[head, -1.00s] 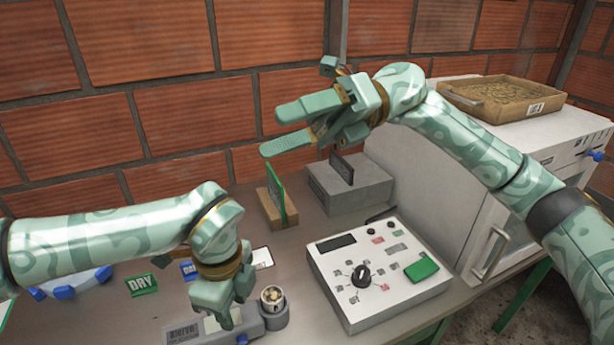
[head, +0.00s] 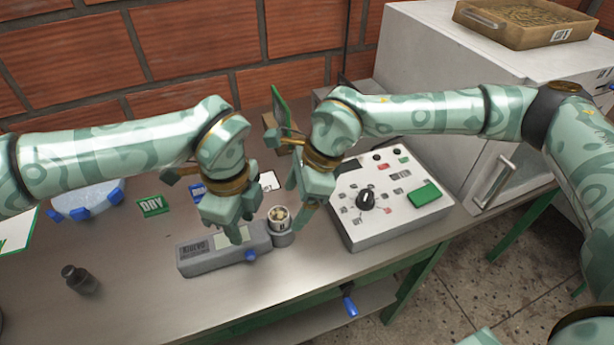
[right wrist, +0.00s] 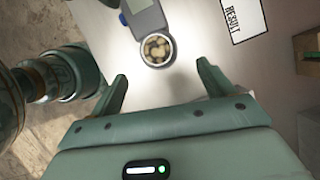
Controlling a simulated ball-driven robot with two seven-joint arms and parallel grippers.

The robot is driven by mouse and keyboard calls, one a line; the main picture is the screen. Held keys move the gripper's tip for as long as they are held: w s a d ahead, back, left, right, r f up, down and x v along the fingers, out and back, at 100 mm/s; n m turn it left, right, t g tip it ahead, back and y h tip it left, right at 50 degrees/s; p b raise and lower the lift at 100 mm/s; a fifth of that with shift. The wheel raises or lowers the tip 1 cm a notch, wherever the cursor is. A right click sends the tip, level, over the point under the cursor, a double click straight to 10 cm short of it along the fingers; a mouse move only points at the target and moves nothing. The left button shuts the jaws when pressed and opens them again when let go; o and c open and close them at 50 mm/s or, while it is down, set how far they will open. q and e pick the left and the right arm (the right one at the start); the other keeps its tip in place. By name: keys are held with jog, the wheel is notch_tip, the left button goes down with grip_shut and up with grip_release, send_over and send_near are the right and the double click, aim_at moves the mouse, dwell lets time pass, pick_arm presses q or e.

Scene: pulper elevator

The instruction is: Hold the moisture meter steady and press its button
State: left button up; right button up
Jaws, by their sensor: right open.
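The grey moisture meter (head: 205,262) lies on the table with a label and a pale display on top. A blue button (head: 251,256) is at its front edge and a round cup of beans (head: 280,218) at its right end. My left gripper (head: 238,236) points down over the meter's middle and hides part of it; its finger gap is unclear. My right gripper (head: 298,205) is just right of the cup, fingers down. In the right wrist view its fingers (right wrist: 163,75) are apart and empty, with the bean cup (right wrist: 157,49) beyond their gap.
A white control box (head: 395,225) with a black knob stands right of my right gripper. A green DRY card (head: 153,205) and a dark bottle (head: 80,279) are at the left. A white oven (head: 440,80) carries a tray (head: 520,22). The front table area is clear.

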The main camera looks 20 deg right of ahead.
aim_at(282, 225)
jog(key=x, duration=0.9)
jog(key=shift+s, duration=0.1)
jog(key=shift+c, duration=0.3)
jog(key=c, duration=1)
pick_arm(q)
jog(key=shift+c, duration=0.6)
pick_arm(e)
jog(key=shift+c, duration=1.3)
pick_arm(q)
grip_shut()
pick_arm(e)
jog(key=shift+r, duration=0.1)
